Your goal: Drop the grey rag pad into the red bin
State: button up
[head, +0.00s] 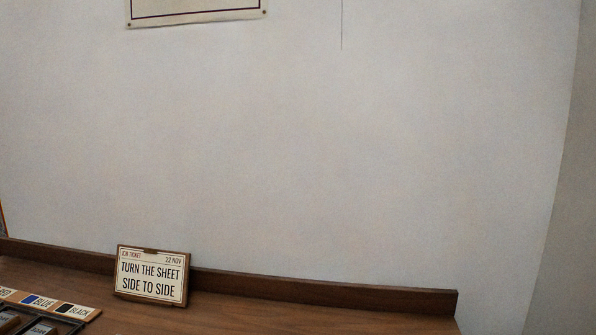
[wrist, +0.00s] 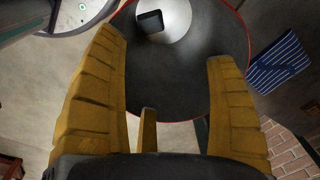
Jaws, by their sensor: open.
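The red bin (wrist: 195,70) is in the wrist view, seen from above into its open mouth. Its thin rim is red and its inside wall is dark grey. A small dark, rounded block (wrist: 150,21), which looks like the grey rag pad, lies inside against a pale round area, seemingly the bin's bottom. My gripper (wrist: 167,45) has its yellow fingers spread wide over the bin's mouth, with nothing between them. The fingers hide parts of the rim. Neither the bin nor the pad shows in the head view.
A blue-and-white striped cloth (wrist: 278,62) lies right of the bin, near brick paving (wrist: 290,155).

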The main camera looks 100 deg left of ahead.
jog(key=shift+r, duration=0.15)
notch_tip(320, 180, up, 12)
jog(key=shift+a, duration=0.15)
dwell(0.6)
dwell(0.5)
